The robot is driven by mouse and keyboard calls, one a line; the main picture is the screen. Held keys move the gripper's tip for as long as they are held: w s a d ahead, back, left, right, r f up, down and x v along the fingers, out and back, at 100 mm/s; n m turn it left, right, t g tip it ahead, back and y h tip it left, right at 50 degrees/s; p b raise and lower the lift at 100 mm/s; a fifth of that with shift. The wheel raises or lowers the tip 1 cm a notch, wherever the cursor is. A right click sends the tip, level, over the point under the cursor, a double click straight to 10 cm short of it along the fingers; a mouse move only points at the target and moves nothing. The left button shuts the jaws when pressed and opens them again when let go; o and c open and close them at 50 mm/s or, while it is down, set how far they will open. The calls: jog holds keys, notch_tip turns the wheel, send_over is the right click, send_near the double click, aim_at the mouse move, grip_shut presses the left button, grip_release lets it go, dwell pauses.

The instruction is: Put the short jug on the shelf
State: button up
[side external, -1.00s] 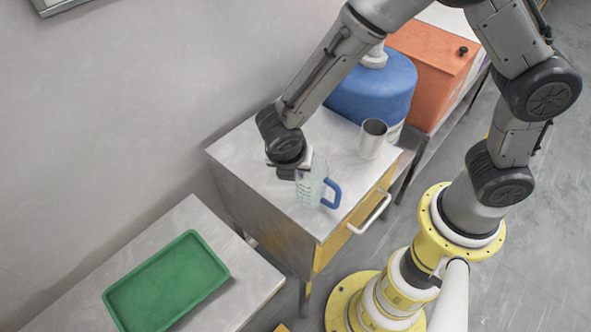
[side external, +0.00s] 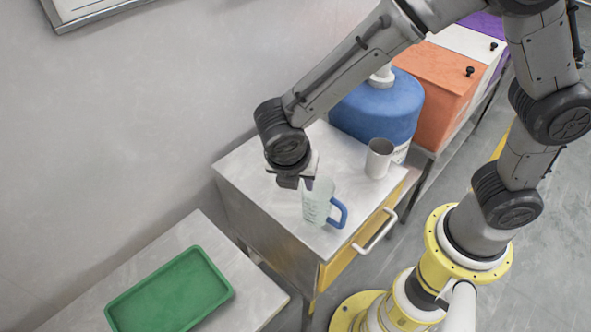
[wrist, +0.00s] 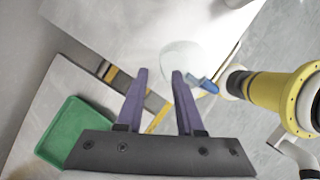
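A clear jug (side external: 317,207) with a blue handle stands upright near the front edge of the metal-topped cabinet (side external: 262,207). My gripper (side external: 309,183) is just above and left of the jug's rim in the side view. In the wrist view my gripper (wrist: 160,72) has its two purple fingers apart. The right fingertip overlaps the jug (wrist: 183,55), whose blue handle points to the lower right. I cannot tell whether a finger touches the jug. A grey-framed edge (side external: 100,12) on the wall at the upper left is cut off; I cannot tell whether it is the shelf.
A metal cup (side external: 379,160) stands behind the jug to the right. A blue container (side external: 375,108) and an orange bin (side external: 440,75) are farther back. A green tray (side external: 170,292) lies on a lower table to the left. The cabinet has a white drawer handle (side external: 376,232).

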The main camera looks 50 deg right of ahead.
jog(key=v, duration=0.6)
jog(key=s+d+r+m+y, duration=0.1)
jog(key=s+d+r+m, duration=0.25)
jog(key=d+m, duration=0.25)
jog(key=s+d+r+m+y, duration=0.2)
jog(key=d+r+m, duration=0.2)
jog(key=d+m, duration=0.2)
jog(key=s+d+r+m+t+y, duration=0.1)
jog(key=s+d+m+t, duration=0.2)
jog(key=m, duration=0.9)
jog(key=s+d, duration=0.3)
jog(key=s, duration=0.2)
jog(key=shift+r+t, duration=0.4)
